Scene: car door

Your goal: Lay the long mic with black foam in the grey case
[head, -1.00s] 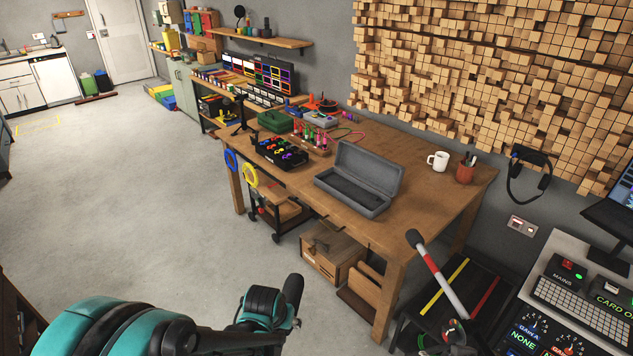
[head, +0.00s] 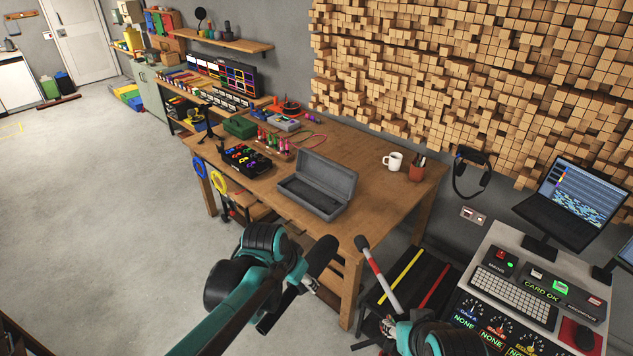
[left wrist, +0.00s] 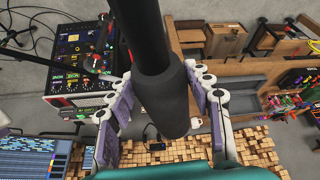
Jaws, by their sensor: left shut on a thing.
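The grey case (head: 310,207) lies open on the wooden table, its lid raised on the far side and its inside dark and seemingly empty. My left gripper (head: 308,282) is shut on a thick long mic with black foam (head: 321,256), held tilted in front of the table, nearer me than the case. In the left wrist view the black foam (left wrist: 164,85) runs between the two fingers (left wrist: 165,118). My right gripper (head: 392,325) is at the bottom, apparently shut around the lower end of a slim red-and-white mic (head: 379,272) with a dark head; its fingers are hard to see.
The table (head: 368,165) also bears a black box with coloured knobs (head: 246,160), a green case (head: 240,126), a white mug (head: 393,161) and a pen cup (head: 417,169). A control desk (head: 530,250) stands right.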

